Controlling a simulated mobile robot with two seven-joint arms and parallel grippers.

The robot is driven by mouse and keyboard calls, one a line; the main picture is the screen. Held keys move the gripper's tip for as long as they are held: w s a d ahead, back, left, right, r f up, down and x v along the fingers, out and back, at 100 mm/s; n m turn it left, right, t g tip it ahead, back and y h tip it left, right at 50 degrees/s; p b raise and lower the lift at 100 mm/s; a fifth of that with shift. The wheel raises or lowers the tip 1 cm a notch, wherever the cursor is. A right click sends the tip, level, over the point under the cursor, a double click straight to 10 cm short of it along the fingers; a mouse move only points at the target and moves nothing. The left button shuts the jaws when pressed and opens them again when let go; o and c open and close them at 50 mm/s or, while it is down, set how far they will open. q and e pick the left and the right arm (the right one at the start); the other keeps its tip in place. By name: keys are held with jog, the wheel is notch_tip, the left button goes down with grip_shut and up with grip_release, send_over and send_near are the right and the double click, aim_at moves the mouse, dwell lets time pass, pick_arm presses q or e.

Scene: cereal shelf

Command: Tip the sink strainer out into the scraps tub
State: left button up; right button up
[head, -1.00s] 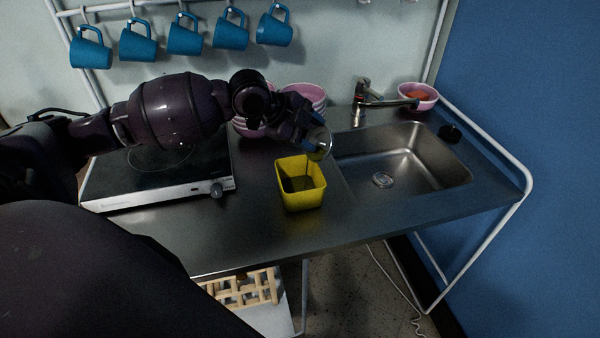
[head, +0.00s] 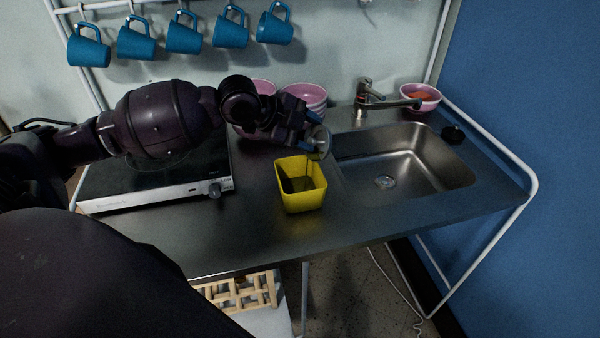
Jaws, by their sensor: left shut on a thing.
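The yellow scraps tub (head: 303,198) stands upright on the steel counter, just left of the sink; its inside looks dark. My left gripper (head: 308,140) is above the tub's back right rim, shut on the round metal sink strainer (head: 319,142). The strainer is tilted steeply, almost on edge, over the back right of the tub. I cannot tell whether anything is left in it. The sink's drain (head: 385,182) shows at the bottom of the basin. My right gripper is out of view.
The steel sink (head: 430,160) and tap (head: 364,95) are at the right. Pink bowls (head: 306,93) stand behind my gripper, and another bowl (head: 420,98) is at the back right. A hob (head: 150,185) lies at the left. Blue mugs (head: 183,34) hang above. The front counter is clear.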

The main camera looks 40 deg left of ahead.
pick_arm(q)
jog(key=shift+s, duration=0.1)
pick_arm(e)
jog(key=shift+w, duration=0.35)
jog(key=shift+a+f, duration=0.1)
pick_arm(q)
jog(key=shift+b, duration=0.3)
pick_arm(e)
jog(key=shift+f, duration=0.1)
pick_arm(q)
jog(key=shift+s+a+t, duration=0.1)
jog(key=shift+s+t, duration=0.05)
jog(key=shift+t, duration=0.35)
jog(key=shift+s+h, duration=0.1)
jog(key=shift+h, duration=0.2)
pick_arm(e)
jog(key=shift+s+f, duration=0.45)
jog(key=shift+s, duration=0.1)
pick_arm(q)
jog(key=shift+s, duration=0.1)
jog(key=shift+s+a, duration=0.1)
jog(key=shift+a, duration=0.05)
jog(key=shift+s+t, duration=0.2)
jog(key=shift+t, duration=0.1)
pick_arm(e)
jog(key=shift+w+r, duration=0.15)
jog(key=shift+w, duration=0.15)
